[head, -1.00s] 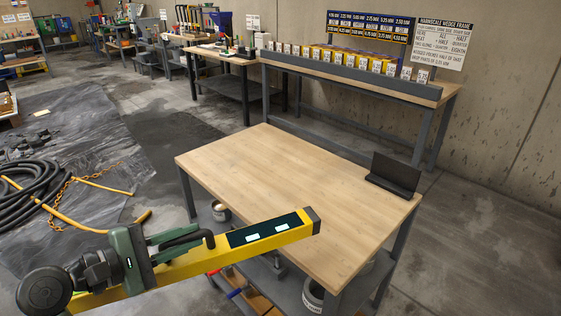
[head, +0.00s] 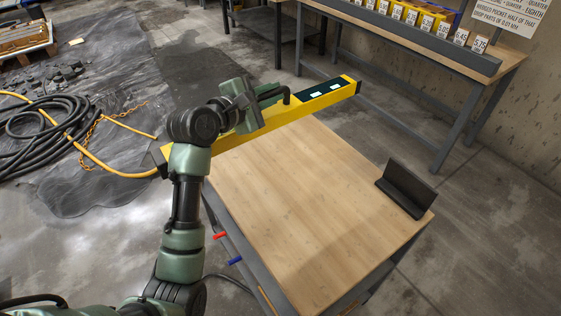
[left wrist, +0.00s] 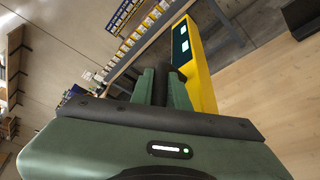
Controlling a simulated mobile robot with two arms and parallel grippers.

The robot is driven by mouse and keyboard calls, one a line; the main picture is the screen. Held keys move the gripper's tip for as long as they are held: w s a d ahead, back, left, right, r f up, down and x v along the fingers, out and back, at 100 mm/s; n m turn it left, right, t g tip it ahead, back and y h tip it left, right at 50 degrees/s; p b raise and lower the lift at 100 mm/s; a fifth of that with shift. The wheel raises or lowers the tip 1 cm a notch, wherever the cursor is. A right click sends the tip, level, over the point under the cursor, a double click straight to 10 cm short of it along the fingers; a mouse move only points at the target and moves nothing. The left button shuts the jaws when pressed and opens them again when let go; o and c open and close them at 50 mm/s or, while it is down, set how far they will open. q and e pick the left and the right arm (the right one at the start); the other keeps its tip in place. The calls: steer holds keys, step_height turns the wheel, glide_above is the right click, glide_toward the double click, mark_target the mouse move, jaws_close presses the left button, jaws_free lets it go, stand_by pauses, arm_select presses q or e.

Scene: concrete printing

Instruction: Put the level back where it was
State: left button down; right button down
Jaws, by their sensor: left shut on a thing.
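The level (head: 315,99) is a long yellow bar with a dark panel and two pale displays on its upper face. My left gripper (head: 268,97) is shut on it and holds it in the air over the far left part of the wooden table (head: 320,210). The level also shows in the left wrist view (left wrist: 199,75), with my left gripper (left wrist: 163,88) around its dark handle. The black angled stand (head: 407,187) sits at the table's right edge and holds nothing. My right gripper is not in view.
The tabletop is otherwise clear. A rear bench (head: 490,68) with a row of labelled boxes stands behind. A black hose (head: 40,130) and an orange chain (head: 85,130) lie on dark sheeting at left.

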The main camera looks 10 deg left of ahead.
arm_select(q)
steer(key=shift+f+b, duration=1)
steer(key=shift+f, duration=8.75)
steer(key=c, duration=1.5)
jaws_free()
steer(key=shift+f, duration=0.15)
steer(key=shift+o, duration=0.7)
steer(key=shift+s, duration=0.1)
steer(key=v, duration=1.2)
